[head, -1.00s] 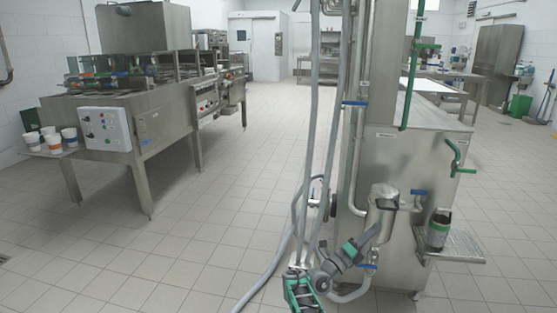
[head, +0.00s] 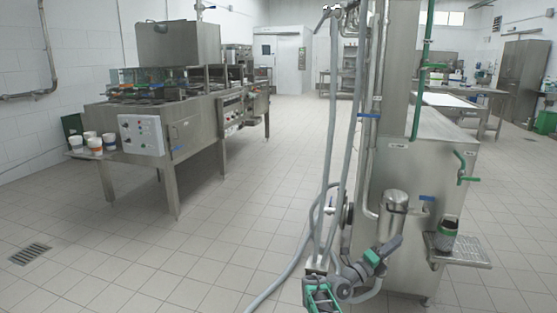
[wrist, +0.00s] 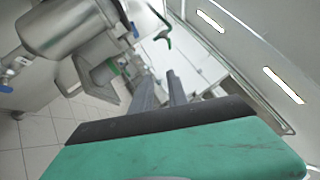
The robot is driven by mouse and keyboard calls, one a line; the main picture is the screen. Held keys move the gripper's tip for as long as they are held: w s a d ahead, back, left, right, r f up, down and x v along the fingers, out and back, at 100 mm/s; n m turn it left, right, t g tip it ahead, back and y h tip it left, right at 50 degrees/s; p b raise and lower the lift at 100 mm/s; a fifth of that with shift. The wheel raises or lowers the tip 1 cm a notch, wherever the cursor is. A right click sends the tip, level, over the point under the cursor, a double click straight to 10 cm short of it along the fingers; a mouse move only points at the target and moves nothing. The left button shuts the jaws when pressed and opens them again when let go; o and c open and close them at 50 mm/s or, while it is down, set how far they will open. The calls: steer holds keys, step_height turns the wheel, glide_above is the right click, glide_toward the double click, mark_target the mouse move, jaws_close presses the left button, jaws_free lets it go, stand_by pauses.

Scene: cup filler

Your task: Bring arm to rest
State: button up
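My gripper (head: 391,243) is at the end of my arm, low at the bottom centre-right of the head view, by the base of the steel filler. In the wrist view its two dark fingers (wrist: 161,92) stand apart, with nothing seen between them, so it is open and empty. The upright steel cylinder (head: 395,203) of the filler is just above it.
The steel filler cabinet (head: 430,170) is close on the right. Grey hoses (head: 328,130) hang in front of it and loop onto the floor. A steel machine (head: 185,120) with several cups (head: 92,145) on its side shelf stands left. Open tiled floor (head: 200,235) lies between.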

steer(key=w+r+n+y+p, duration=0.3)
steer(key=r+n+y+p, duration=0.3)
steer(key=r, duration=0.8)
steer(key=s+a+r+n+g+y+p, duration=0.2)
steer(key=s+a+r+n+y+p, duration=0.35)
steer(key=s+r+n+p, duration=0.3)
steer(key=s+a+r+n+g+y+p, duration=0.1)
steer(key=s+a+n+p, duration=0.3)
steer(key=s, duration=0.8)
steer(key=s+a+r+n+g+y+p, duration=0.2)
steer(key=s+a+n, duration=0.6)
steer(key=s, duration=0.4)
steer(key=s+a+r+n+g+y+p, duration=0.2)
steer(key=s+a+n+y+p, duration=0.2)
steer(key=s, duration=0.8)
steer(key=a+n+p, duration=0.1)
steer(key=a+n, duration=0.1)
steer(key=n, duration=0.1)
steer(key=shift+r+p, duration=0.15)
steer(key=shift+p, duration=0.15)
steer(key=shift+n+y, duration=0.25)
